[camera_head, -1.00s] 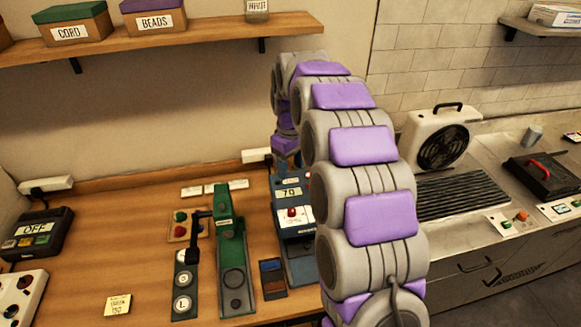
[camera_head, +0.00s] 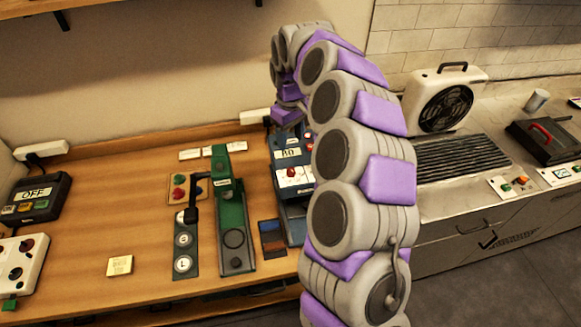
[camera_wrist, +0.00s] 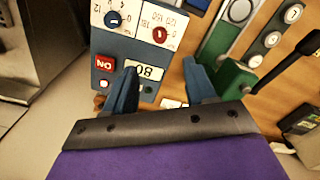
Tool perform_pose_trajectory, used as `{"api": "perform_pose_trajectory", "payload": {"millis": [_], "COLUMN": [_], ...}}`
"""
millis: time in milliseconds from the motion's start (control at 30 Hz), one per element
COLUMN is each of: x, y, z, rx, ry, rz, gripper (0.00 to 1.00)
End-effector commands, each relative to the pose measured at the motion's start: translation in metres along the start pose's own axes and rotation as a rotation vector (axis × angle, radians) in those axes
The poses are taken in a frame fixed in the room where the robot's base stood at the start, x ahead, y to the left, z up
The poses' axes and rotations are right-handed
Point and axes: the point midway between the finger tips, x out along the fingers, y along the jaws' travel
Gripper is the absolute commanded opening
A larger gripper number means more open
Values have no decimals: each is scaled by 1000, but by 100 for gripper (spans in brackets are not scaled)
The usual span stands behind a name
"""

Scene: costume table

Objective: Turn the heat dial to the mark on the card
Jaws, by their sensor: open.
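The blue heat unit (camera_head: 288,152) stands on the wooden table, partly behind my arm. In the wrist view its panel (camera_wrist: 133,49) shows upside down, with a red dial (camera_wrist: 160,34) on a scale up to 180, a blue dial (camera_wrist: 114,18) on a smaller scale, a red ON button (camera_wrist: 104,63) and a display (camera_wrist: 143,72) that seems to read 80. My gripper (camera_wrist: 160,66) is open and empty.
A green press (camera_head: 232,225) with a black lever stands left of the heat unit. A box marked OFF (camera_head: 38,198) and a white control box (camera_head: 20,262) sit far left. A fan (camera_head: 440,98) and ridged plate (camera_head: 455,165) are on the right counter. Wood around the card is clear.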

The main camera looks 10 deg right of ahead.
Motion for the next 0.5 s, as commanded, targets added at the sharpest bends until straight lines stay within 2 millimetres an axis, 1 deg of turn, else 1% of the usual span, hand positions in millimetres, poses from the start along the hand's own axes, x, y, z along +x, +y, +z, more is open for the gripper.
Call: {"api": "perform_pose_trajectory", "payload": {"millis": [33,167,300,500], "x": [12,37,66,101], "y": [-1,-1,-1,-1], "z": [1,0,1,1], "rx": [-2,-1,-2,-1], "ry": [-3,-2,-5,-3], "rz": [-2,-1,-3,-2], "gripper": [56,56,56,56]}}
